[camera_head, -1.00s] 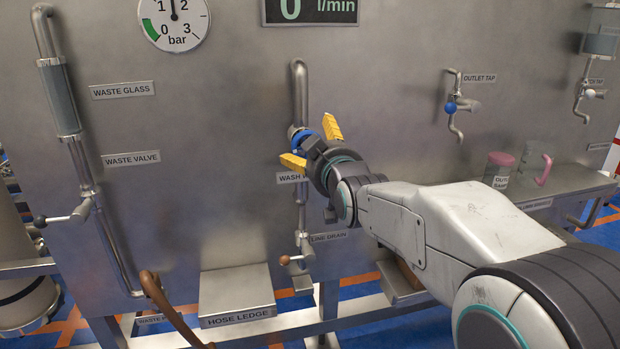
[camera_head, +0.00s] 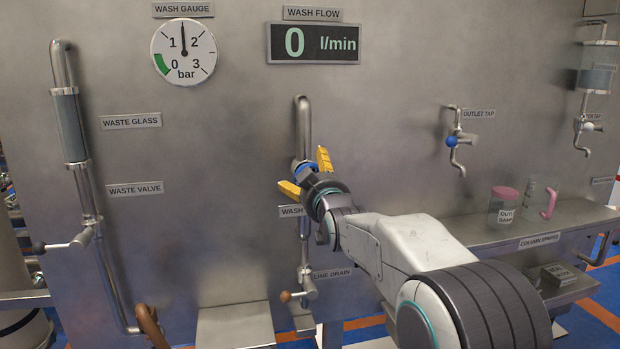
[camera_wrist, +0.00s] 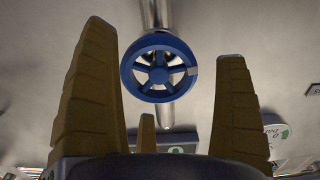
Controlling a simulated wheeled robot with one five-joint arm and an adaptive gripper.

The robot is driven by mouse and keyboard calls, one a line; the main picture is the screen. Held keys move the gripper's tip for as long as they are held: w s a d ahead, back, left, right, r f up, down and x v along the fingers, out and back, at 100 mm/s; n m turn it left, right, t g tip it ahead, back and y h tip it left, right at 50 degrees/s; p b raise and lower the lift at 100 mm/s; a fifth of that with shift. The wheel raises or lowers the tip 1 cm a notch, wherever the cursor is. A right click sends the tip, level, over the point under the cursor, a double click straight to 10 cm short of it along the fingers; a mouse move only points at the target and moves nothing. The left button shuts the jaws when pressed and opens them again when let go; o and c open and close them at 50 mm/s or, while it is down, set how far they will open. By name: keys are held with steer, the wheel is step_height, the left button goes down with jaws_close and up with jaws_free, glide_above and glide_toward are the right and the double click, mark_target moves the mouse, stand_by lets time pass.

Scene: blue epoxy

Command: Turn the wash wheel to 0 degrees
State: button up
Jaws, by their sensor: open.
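The wash wheel is a blue spoked handwheel (camera_wrist: 158,68) on a vertical steel pipe, with a pale mark on its rim at the right in the wrist view. In the head view its blue rim (camera_head: 297,167) shows only partly, behind my gripper. My gripper (camera_head: 306,174) has yellow fingers spread wide. In the wrist view the open fingers (camera_wrist: 170,95) stand on either side of the wheel, with gaps between them and the rim. The wash flow display (camera_head: 313,43) reads 0 l/min. The wash gauge (camera_head: 183,51) needle points nearly straight up, between 1 and 2.
The line drain valve (camera_head: 304,290) hangs below the wheel. The waste valve (camera_head: 70,242) is at left, and the outlet tap (camera_head: 458,140) at right. A shelf (camera_head: 480,235) holds a pink-lidded jar (camera_head: 503,206) and a jug (camera_head: 541,198).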

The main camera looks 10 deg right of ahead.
steer(key=shift+w, duration=0.5)
steer(key=c, duration=0.7)
steer(key=shift+r, duration=0.15)
steer(key=c, duration=0.5)
